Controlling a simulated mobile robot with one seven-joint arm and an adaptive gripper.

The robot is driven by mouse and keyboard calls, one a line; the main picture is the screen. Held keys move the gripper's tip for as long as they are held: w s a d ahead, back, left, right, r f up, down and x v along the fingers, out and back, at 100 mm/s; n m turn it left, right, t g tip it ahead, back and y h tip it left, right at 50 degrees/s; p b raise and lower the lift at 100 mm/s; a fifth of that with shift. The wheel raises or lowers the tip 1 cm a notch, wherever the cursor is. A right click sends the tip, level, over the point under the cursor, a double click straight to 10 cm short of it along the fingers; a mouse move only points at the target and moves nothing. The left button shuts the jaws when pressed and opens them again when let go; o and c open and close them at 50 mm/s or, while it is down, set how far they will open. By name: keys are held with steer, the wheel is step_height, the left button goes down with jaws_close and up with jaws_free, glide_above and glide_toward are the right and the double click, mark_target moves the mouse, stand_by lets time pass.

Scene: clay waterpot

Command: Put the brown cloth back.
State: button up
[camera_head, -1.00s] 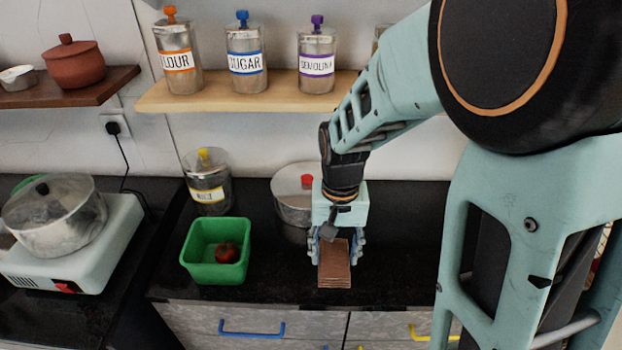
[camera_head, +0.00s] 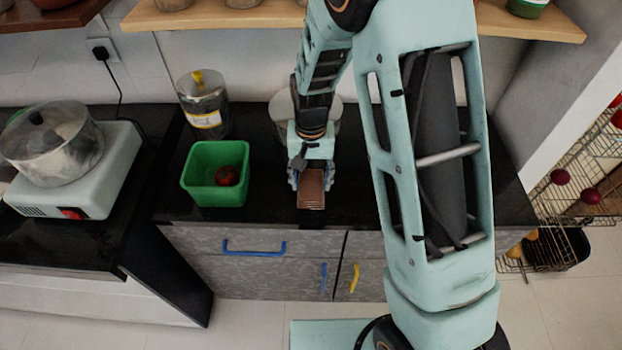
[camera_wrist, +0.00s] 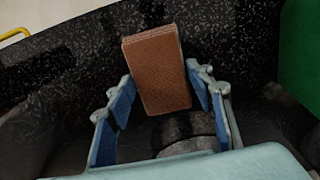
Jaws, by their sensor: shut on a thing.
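The brown cloth (camera_head: 311,190) is a folded, layered rectangular block at the counter's front, right of the green bin. My gripper (camera_head: 311,178) is shut on it, with fingers on both sides. In the wrist view the cloth (camera_wrist: 158,72) sticks out beyond the blue-padded fingers of my gripper (camera_wrist: 160,88). I cannot tell whether the cloth touches the counter or hangs just above it.
The green bin (camera_head: 189,187) holds a red tomato (camera_head: 228,176). A lidded pot (camera_head: 284,112) stands behind my gripper, partly hidden. A jar (camera_head: 203,108) stands behind the bin. The wooden shelf (camera_head: 215,20) runs above. A drawer with a blue handle (camera_head: 253,247) is below.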

mark_target(311, 184)
steer(key=shift+f, duration=0.2)
steer(key=o, duration=1.1)
steer(key=shift+r, duration=0.1)
step_height(311, 184, up, 12)
steer(key=shift+r, duration=0.2)
